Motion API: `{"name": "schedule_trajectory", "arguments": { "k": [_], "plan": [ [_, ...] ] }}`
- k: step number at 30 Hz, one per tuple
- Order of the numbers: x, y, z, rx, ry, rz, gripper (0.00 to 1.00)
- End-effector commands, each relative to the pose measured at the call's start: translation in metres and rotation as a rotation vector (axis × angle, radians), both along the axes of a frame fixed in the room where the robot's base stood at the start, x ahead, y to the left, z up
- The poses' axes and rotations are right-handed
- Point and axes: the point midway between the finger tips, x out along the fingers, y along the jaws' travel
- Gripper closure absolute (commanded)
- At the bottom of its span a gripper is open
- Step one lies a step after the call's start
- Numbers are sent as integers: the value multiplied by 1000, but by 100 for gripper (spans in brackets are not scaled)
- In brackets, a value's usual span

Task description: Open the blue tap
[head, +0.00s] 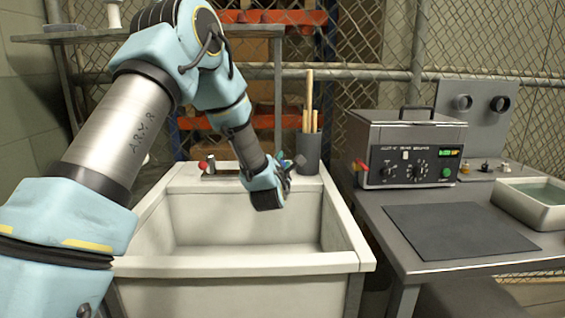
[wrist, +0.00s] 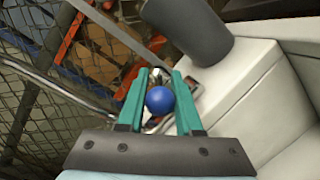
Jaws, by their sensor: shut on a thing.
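The blue tap's round blue knob (wrist: 160,101) sits between the two green fingers of my gripper (wrist: 159,80) in the wrist view. The fingers are shut on it, one on each side. In the head view my gripper (head: 285,172) is at the back right rim of the white sink (head: 345,245). The blue tap is mostly hidden there behind my gripper and wrist. The red tap (head: 203,165) stands at the back left of the rim. The spout is largely hidden by my arm.
A dark grey cylinder (head: 308,152) holding wooden sticks stands close right of my gripper; it also shows in the wrist view (wrist: 190,30). A control box (head: 405,145), dark mat (head: 455,230) and water tray (head: 540,205) are on the right bench. A wire fence is behind.

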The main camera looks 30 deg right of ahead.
Motion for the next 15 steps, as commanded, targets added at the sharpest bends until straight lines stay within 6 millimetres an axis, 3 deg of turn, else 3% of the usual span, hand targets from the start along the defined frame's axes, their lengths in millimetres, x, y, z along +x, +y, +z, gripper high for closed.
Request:
{"name": "schedule_trajectory", "arguments": {
  "k": [8,15],
  "plan": [
    [-3,-6,-5,-1,2,73,100],
    [-6,-19,-7,-4,1,243,100]
  ]
}}
